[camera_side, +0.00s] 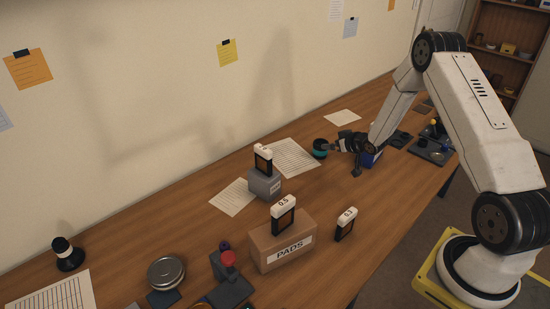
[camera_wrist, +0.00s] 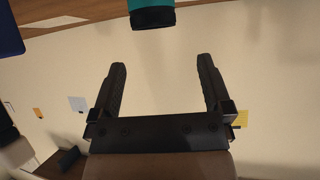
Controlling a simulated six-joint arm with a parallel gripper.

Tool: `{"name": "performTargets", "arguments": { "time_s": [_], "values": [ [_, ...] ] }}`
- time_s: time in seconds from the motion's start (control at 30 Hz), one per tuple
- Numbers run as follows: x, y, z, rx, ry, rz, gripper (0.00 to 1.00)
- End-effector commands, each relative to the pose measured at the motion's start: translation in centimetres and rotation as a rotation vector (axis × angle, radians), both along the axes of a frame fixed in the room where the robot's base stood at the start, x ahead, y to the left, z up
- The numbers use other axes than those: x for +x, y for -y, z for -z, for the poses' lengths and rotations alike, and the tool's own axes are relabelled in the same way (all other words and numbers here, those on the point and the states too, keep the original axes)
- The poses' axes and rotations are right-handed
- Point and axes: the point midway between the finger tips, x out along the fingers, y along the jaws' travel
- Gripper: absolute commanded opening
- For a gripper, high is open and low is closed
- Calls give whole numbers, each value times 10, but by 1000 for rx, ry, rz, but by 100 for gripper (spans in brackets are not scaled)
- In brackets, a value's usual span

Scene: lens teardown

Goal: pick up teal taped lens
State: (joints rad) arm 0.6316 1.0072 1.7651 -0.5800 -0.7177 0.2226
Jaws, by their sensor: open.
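The teal taped lens (camera_side: 319,149) is a short black cylinder with a teal band, on the wooden table near the wall in the side view. In the wrist view the lens (camera_wrist: 152,16) shows at the top edge, partly cut off, its teal part above a black end. My gripper (camera_side: 343,158) is just right of the lens in the side view, low over the table. In the wrist view the two fingers (camera_wrist: 162,64) are spread wide with nothing between them. The lens lies beyond the fingertips, apart from them and roughly in line with the gap.
A blue box (camera_side: 371,159) stands close beside my gripper and shows at upper left in the wrist view (camera_wrist: 10,35). Paper sheets (camera_side: 292,157) lie left of the lens. A grey box (camera_side: 265,185) and a PADS carton (camera_side: 283,243) stand nearer the camera.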

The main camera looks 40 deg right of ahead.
Motion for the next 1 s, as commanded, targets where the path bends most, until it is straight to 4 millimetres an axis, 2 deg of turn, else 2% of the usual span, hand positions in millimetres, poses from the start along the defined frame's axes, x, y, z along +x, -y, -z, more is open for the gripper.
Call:
{"name": "performTargets", "arguments": {
  "time_s": [0.1,0.37,0.8,1.0],
  "values": [
    [-1,8,7,2,23,-1,100],
    [0,10,8,2,31,-2,100],
    [20,14,19,2,30,-2,100],
    [22,14,20,2,29,-1,100]
  ]
}}
